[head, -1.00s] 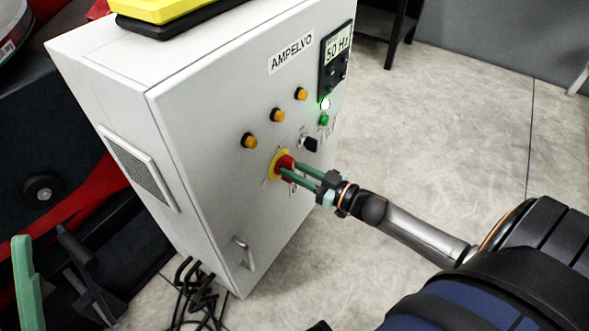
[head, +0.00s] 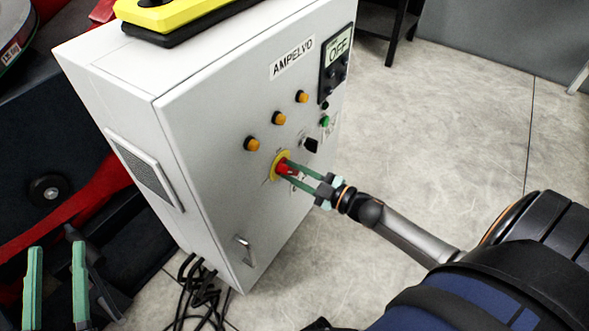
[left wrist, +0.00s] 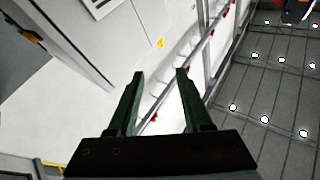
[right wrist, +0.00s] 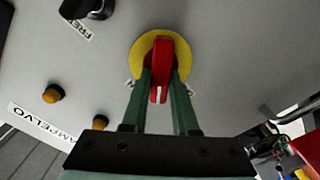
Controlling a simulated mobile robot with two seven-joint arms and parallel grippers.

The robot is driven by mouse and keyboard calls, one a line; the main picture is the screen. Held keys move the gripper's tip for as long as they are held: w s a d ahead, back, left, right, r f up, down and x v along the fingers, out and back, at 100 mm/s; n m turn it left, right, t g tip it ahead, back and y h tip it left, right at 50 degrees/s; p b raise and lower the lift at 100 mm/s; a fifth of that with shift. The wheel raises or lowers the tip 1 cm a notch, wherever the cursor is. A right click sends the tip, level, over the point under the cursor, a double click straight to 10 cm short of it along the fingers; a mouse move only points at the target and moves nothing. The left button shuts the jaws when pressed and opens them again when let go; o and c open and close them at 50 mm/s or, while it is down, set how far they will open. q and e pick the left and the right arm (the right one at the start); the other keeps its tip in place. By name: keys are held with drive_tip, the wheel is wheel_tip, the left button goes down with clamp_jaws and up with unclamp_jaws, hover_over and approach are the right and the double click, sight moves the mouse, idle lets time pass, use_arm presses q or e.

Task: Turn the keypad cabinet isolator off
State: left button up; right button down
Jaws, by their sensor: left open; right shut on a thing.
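The light grey cabinet (head: 215,150), labelled AMPELVO, stands at the centre of the head view. Its isolator is a red handle (right wrist: 162,62) on a round yellow plate (right wrist: 143,47), low on the front. My right gripper (head: 287,170) is shut on the red handle, one finger on each side, and partly hides it.
Several amber buttons (head: 278,118), a green button (head: 325,121) and a black knob (head: 311,145) sit near the isolator. A metal door handle (head: 245,250) is below. A yellow and black object (head: 170,14) lies on top. Black cables (head: 200,285) run at the base.

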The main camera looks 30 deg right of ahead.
drive_tip(key=shift+n, duration=0.9)
drive_tip(key=shift+a+f+n, duration=0.1)
drive_tip(key=shift+n, duration=0.4)
drive_tip(key=n, duration=0.2)
drive_tip(key=shift+f+n, duration=0.1)
drive_tip(key=shift+n, duration=1)
use_arm(q)
drive_tip(key=shift+s+d+r+m+t+h+b, duration=0.15)
drive_tip(key=shift+s+r+m+t+h, duration=0.15)
drive_tip(key=shift+r, duration=0.4)
drive_tip(key=shift+s+r+m+t+h+b, duration=0.15)
drive_tip(key=shift+s+r+m+h, duration=0.15)
drive_tip(key=shift+r+h, duration=0.25)
drive_tip(key=shift+s+d+r+m+t+h+b, duration=0.15)
drive_tip(key=shift+s+r+m+t+h, duration=0.15)
drive_tip(key=shift+r, duration=0.5)
use_arm(e)
drive_tip(key=shift+f+n, duration=0.15)
drive_tip(key=shift+n, duration=1.25)
use_arm(q)
drive_tip(key=shift+r, duration=0.1)
drive_tip(key=shift+a, duration=0.1)
use_arm(e)
drive_tip(key=c, duration=0.7)
unclamp_jaws()
drive_tip(key=shift+s, duration=0.15)
